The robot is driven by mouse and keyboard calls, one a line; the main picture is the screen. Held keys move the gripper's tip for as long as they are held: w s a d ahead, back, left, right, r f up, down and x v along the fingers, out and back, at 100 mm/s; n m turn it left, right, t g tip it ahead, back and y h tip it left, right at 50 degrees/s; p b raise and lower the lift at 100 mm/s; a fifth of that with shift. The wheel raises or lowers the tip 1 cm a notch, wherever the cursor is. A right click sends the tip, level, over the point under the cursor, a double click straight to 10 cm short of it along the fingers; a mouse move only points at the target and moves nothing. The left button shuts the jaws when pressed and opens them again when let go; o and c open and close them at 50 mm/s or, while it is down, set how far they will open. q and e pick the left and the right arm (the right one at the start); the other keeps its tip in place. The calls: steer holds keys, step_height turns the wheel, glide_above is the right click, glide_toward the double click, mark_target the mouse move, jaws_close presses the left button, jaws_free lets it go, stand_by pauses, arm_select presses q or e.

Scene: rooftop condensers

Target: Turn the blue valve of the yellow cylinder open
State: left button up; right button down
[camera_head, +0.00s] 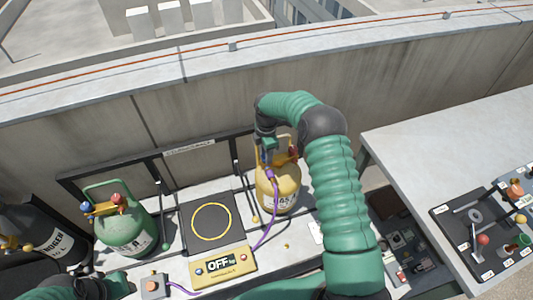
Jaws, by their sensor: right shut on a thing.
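The yellow cylinder (287,192) stands upright on the bench near the middle of the camera_head view. A red valve (293,153) shows on the right of its top. The blue valve is hidden behind my right gripper (267,150), which reaches down onto the left of the cylinder's top. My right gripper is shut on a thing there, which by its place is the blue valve. I cannot tell how far the valve is turned. Parts of my left arm show at the bottom left; its jaws cannot be made out.
A purple hose (268,235) runs from the yellow cylinder to a yellow box reading OFF (223,267). A scale plate (208,223), a green cylinder (127,232) and a dark cylinder (40,240) stand left. A grey table (440,140) with a tool tray (467,250) is right.

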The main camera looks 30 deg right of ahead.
steer(key=shift+s+a+f+n, duration=0.1)
steer(key=shift+f+n, duration=0.05)
steer(key=shift+n, duration=1.05)
steer(key=shift+s, duration=0.1)
steer(key=c, duration=1)
jaws_free()
steer(key=shift+c, duration=0.2)
steer(key=shift+r, duration=0.3)
step_height(320, 180, up, 16)
steer(key=b, duration=0.1)
steer(key=shift+r, duration=0.15)
